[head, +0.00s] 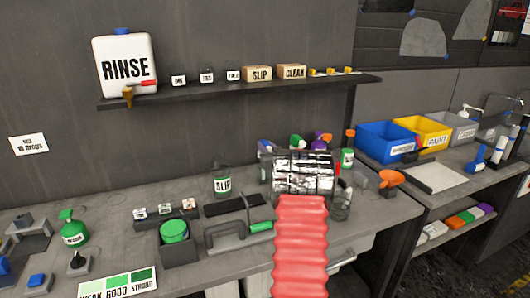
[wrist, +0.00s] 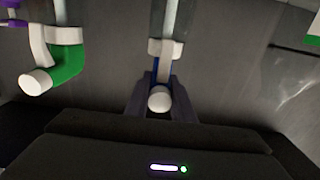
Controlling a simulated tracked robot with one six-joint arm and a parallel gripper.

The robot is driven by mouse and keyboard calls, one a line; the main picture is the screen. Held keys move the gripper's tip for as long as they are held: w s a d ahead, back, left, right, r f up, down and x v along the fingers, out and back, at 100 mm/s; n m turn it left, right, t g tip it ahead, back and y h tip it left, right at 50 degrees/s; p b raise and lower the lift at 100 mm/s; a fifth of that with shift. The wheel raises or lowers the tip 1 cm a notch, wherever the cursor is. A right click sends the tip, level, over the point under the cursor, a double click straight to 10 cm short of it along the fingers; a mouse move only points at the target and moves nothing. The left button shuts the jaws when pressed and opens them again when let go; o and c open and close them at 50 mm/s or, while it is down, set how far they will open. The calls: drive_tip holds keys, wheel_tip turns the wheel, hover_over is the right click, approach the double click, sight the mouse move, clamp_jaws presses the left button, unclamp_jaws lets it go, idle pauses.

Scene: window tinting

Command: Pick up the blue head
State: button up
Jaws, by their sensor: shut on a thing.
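In the wrist view my gripper (wrist: 161,88) has its dark fingers shut on the blue head (wrist: 156,72). Only a thin strip of blue shows between the fingers. Its white nozzle (wrist: 160,99) points toward the camera, and a white collar and pale tube lie beyond it. In the head view a bit of the blue head (head: 264,146) shows at the left edge of my foil-wrapped wrist. My fingers are hidden there. Whether the head is lifted or still at its place, I cannot tell.
A green head (wrist: 66,62) hangs beside the held one, with a purple one (wrist: 12,14) further left. A green SLIP bottle (head: 222,181) stands left of my arm. A shelf (head: 240,88) runs along the wall above.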

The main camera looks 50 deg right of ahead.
clamp_jaws()
drive_tip(key=shift+r, duration=0.15)
wheel_tip(320, 180, up, 18)
idle(0.4)
drive_tip(key=shift+s, duration=0.1)
idle(0.5)
